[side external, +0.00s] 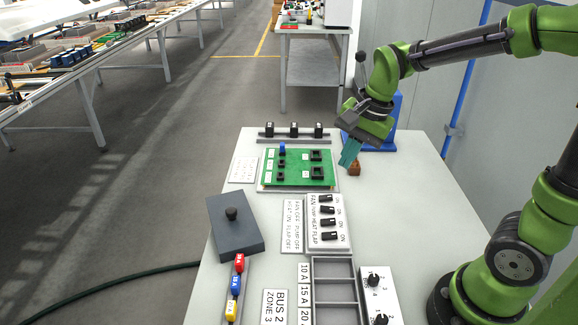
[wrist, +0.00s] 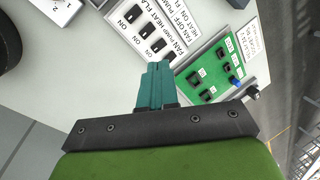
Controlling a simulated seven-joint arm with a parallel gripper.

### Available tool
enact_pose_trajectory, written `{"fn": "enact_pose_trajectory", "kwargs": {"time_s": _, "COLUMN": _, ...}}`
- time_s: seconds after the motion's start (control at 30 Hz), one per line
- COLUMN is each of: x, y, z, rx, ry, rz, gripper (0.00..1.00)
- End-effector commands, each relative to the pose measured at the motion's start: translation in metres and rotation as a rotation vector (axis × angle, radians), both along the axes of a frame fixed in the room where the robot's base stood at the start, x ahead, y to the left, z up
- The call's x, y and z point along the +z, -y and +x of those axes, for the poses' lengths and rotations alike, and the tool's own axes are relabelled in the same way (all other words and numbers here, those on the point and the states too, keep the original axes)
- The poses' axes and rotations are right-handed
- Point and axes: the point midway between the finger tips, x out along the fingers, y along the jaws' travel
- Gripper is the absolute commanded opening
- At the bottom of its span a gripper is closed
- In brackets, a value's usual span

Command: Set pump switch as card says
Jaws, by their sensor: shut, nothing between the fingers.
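The switch panel (side external: 328,224) is a white plate with a column of black switches labelled FAN, PUMP, HEAT and FLAP, each with an ON mark at its right. The pump switch (side external: 326,210) is second from the top; it also shows in the wrist view (wrist: 145,31). I cannot tell its setting surely. The card (side external: 291,226) lies left of the panel and appears to read FAN OFF, PUMP OFF, HEAT ON, FLAP OFF. My gripper (side external: 347,158) has its teal fingers shut and empty, above the table behind and right of the panel. The fingertips also show in the wrist view (wrist: 158,66).
A green board (side external: 298,168) with black parts lies behind the panel. A grey box with a knob (side external: 234,224) stands left, an empty divided tray (side external: 334,288) in front.

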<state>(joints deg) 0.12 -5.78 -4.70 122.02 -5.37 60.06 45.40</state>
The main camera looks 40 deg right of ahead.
Motion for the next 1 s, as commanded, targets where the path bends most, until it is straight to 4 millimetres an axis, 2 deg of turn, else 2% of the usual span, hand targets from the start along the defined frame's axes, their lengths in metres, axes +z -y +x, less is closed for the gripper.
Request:
{"fn": "enact_pose_trajectory", "kwargs": {"time_s": 0.1, "x": -0.015, "y": 0.01, "z": 0.024, "rx": -0.349, "ry": -0.122, "rz": 0.056, "gripper": 0.0}}
{"fn": "enact_pose_trajectory", "kwargs": {"time_s": 0.2, "x": -0.02, "y": 0.017, "z": 0.037, "rx": -0.623, "ry": -0.189, "rz": 0.091, "gripper": 0.0}}
{"fn": "enact_pose_trajectory", "kwargs": {"time_s": 0.3, "x": -0.017, "y": 0.02, "z": 0.044, "rx": -0.837, "ry": -0.217, "rz": 0.122, "gripper": 0.0}}
{"fn": "enact_pose_trajectory", "kwargs": {"time_s": 0.4, "x": -0.012, "y": 0.02, "z": 0.045, "rx": -0.976, "ry": -0.231, "rz": 0.149, "gripper": 0.0}}
{"fn": "enact_pose_trajectory", "kwargs": {"time_s": 0.5, "x": -0.013, "y": 0.02, "z": 0.043, "rx": -1.051, "ry": -0.245, "rz": 0.161, "gripper": 0.0}}
{"fn": "enact_pose_trajectory", "kwargs": {"time_s": 0.67, "x": -0.024, "y": 0.018, "z": 0.044, "rx": -1.072, "ry": -0.25, "rz": 0.164, "gripper": 0.0}}
{"fn": "enact_pose_trajectory", "kwargs": {"time_s": 1.0, "x": -0.093, "y": 0.01, "z": 0.05, "rx": -1.07, "ry": -0.254, "rz": 0.163, "gripper": 0.0}}
